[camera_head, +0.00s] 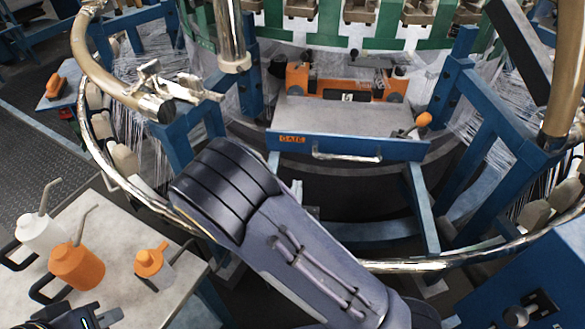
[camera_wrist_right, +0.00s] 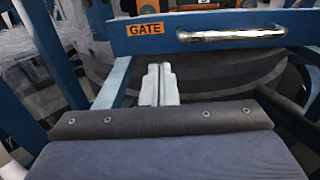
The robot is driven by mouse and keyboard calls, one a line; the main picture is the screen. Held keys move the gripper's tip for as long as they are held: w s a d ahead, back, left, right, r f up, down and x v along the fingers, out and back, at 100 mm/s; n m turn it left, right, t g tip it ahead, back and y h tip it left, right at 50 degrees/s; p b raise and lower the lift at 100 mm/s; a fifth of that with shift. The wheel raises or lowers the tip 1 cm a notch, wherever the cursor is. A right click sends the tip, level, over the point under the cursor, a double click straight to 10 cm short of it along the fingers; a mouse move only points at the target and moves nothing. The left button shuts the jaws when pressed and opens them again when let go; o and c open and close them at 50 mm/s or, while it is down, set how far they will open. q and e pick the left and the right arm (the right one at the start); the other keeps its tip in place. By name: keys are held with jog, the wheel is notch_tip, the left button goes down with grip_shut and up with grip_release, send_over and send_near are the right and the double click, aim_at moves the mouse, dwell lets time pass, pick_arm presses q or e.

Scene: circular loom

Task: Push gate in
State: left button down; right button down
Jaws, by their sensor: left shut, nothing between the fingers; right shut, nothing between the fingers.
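The gate (camera_head: 345,146) is a blue front panel with an orange GATE label and a silver handle (camera_head: 346,154). A grey plate runs back from it towards the loom, and the panel stands out towards me. The gate also shows at the top of the right wrist view (camera_wrist_right: 200,32). My right gripper (camera_wrist_right: 158,84) is shut and empty, below and in front of the panel near the label, with a visible gap between them. My right arm hides it in the head view. My left gripper (camera_head: 75,318) shows only as a dark part at the bottom left edge, its fingertips unclear.
Blue posts (camera_head: 180,140) and (camera_head: 490,150) flank the gate. A curved metal rail (camera_head: 440,262) runs around the front. An orange-and-black unit (camera_head: 347,82) sits behind the gate. A table (camera_head: 115,235) at lower left carries several bottles.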

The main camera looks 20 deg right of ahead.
aim_at(303, 144)
pick_arm(q)
jog(key=shift+f+b, duration=0.35)
pick_arm(e)
jog(key=x, duration=1.3)
jog(key=shift+w+d, duration=0.15)
jog(key=shift+d, duration=0.1)
